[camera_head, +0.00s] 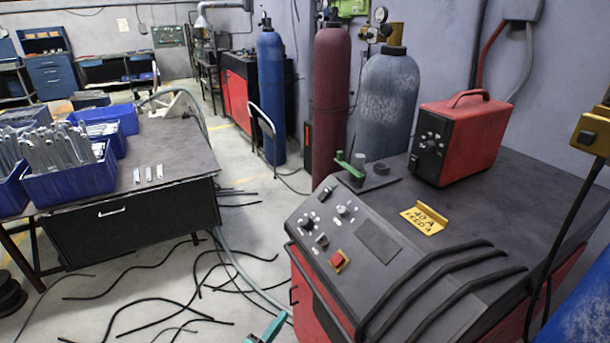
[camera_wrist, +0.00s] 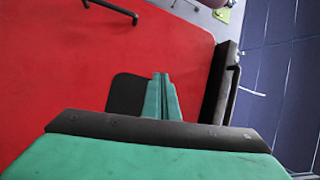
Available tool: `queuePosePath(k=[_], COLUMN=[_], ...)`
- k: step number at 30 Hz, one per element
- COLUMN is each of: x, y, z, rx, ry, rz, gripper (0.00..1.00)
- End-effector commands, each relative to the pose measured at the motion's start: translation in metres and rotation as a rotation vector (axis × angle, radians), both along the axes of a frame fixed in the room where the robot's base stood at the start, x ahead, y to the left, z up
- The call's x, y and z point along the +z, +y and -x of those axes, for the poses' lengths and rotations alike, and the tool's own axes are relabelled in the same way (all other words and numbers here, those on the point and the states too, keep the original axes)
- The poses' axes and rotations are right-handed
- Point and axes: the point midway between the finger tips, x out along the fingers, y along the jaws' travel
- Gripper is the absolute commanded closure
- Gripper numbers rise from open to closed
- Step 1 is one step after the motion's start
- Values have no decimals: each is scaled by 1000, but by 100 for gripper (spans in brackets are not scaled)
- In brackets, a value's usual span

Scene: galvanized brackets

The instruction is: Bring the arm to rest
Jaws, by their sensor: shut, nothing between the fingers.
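My gripper (camera_wrist: 161,78) is green and shows in the wrist view with its two fingers together and nothing between them. In the head view only a small part of my gripper (camera_head: 279,319) shows at the bottom edge. It is low, left of the red and black welding machine (camera_head: 310,305). In the wrist view the red panel of the machine (camera_wrist: 60,75) fills the left and middle behind the fingers. I cannot tell how far the fingers are from it. Most of my arm is out of view.
A dark table (camera_head: 185,150) at left bears blue bins (camera_head: 70,188) of metal brackets and several small pieces. Black cables (camera_head: 150,305) lie on the floor. Gas cylinders (camera_head: 332,95) stand behind the machine. A red case (camera_head: 465,140) sits on its top.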

Motion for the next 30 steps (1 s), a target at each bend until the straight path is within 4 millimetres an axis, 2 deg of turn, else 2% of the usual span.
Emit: queuePosePath(k=[1,6,11,15,22,30], x=[-6,-11,-13,-12,-5,14], y=[-21,-73,-109,-132,-152,-153], z=[9,40,77,116,188,280], rx=[7,57,108,154,233,324], ry=[5,28,65,106,187,299], rz=[42,193,332,448,629,817], gripper=[100,100,100,100,100,100])
